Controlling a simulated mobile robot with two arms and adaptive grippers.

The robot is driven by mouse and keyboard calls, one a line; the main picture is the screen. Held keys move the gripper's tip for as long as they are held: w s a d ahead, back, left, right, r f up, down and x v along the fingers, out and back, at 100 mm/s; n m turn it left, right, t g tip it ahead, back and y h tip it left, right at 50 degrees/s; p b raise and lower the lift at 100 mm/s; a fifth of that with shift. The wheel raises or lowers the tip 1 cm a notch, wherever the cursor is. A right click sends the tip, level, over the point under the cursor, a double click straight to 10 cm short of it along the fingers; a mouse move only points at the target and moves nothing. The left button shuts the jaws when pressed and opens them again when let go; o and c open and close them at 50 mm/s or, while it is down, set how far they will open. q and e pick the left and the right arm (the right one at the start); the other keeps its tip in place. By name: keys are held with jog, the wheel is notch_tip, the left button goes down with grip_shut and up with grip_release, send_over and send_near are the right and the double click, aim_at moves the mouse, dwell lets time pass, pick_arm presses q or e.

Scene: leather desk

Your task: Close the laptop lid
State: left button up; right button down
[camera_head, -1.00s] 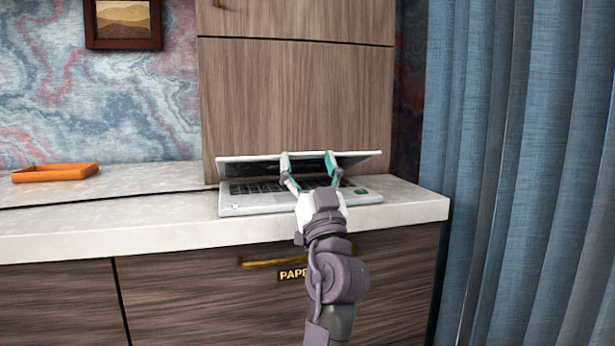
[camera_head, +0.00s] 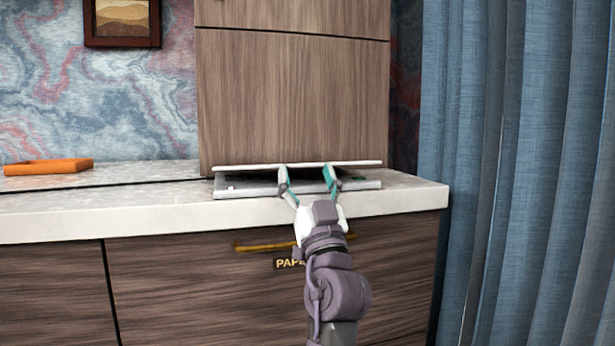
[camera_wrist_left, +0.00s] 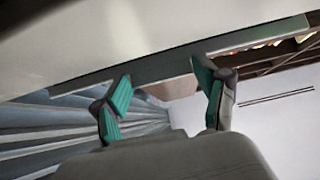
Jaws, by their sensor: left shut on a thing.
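The silver laptop stands on the pale desk top against the wood cabinet in the head view. Its lid (camera_head: 235,168) is tilted low over the base (camera_head: 240,191), with a narrow dark gap between them; the keyboard is mostly hidden. My left gripper (camera_head: 305,172) is at the lid's front edge, its two teal-padded fingers set apart and shut on the lid. In the left wrist view the lid (camera_wrist_left: 130,38) spans the top, its edge crossing by the fingers (camera_wrist_left: 162,76). My right gripper is not in view.
An orange tray (camera_head: 48,167) lies on the desk top at the far left. The desk top (camera_head: 120,205) left of the laptop is clear. The wood cabinet (camera_head: 290,100) rises behind. A drawer with a brass handle (camera_head: 265,246) is below; a blue curtain (camera_head: 520,170) hangs right.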

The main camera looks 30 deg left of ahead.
pick_arm(q)
jog(key=shift+w+a+f+g, duration=0.15)
jog(key=shift+a+f+g, duration=0.05)
jog(key=shift+f+g, duration=0.1)
jog(key=o, duration=1.7)
jog(key=shift+a, duration=0.1)
jog(key=shift+r, duration=0.1)
jog(key=v, duration=0.7)
jog(key=shift+d+f, duration=0.2)
